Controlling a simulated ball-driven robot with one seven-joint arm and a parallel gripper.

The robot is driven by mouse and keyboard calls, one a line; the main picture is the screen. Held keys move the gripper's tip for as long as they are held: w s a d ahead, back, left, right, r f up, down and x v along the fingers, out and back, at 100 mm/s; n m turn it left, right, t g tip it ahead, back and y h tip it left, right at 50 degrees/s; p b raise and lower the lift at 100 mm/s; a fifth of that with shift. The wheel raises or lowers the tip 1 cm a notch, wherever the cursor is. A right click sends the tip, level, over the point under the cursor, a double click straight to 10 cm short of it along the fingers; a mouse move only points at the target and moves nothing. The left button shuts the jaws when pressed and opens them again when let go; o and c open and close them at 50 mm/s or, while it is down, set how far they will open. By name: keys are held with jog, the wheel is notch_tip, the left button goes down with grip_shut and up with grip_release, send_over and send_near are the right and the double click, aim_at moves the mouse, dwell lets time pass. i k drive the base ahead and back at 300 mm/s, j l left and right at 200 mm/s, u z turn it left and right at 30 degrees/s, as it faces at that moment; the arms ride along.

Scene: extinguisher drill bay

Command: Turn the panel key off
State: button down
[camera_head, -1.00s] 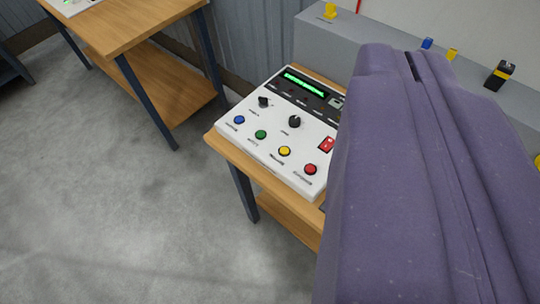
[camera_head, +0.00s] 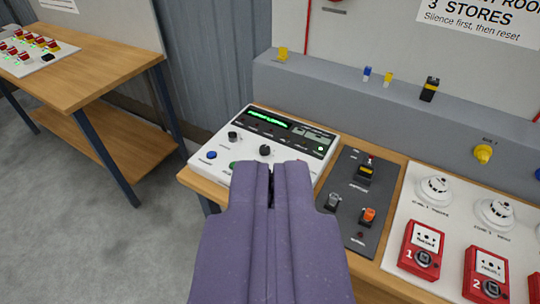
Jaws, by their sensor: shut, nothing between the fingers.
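The white control panel (camera_head: 222,146) sits on the wooden bench, with a green lit display, black knobs and coloured buttons. Right of it is a dark grey plate (camera_head: 382,190) carrying a black and yellow switch (camera_head: 365,174), a small grey metal switch (camera_head: 333,201) and an orange switch (camera_head: 368,215). I cannot tell which part is the panel key; the lettering is too small to read. My purple gripper (camera_head: 271,170) is shut and empty. It appears in front of the white panel's lower right part and hides some of its buttons.
A white board (camera_head: 457,210) at right holds round detectors and red call points (camera_head: 422,251). A grey ledge (camera_head: 330,88) with small yellow, blue and black items runs behind the bench. Another wooden table (camera_head: 95,62) stands at left, with open floor before it.

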aim_at(232, 135)
jog(key=i+j, duration=0.25)
jog(key=i, duration=0.25)
jog(key=i+j, duration=0.3)
jog(key=i, duration=0.2)
jog(key=i+j+u, duration=0.1)
jog(key=i+j, duration=0.15)
jog(key=i, duration=0.25)
jog(key=i+j, duration=0.2)
jog(key=i, duration=0.3)
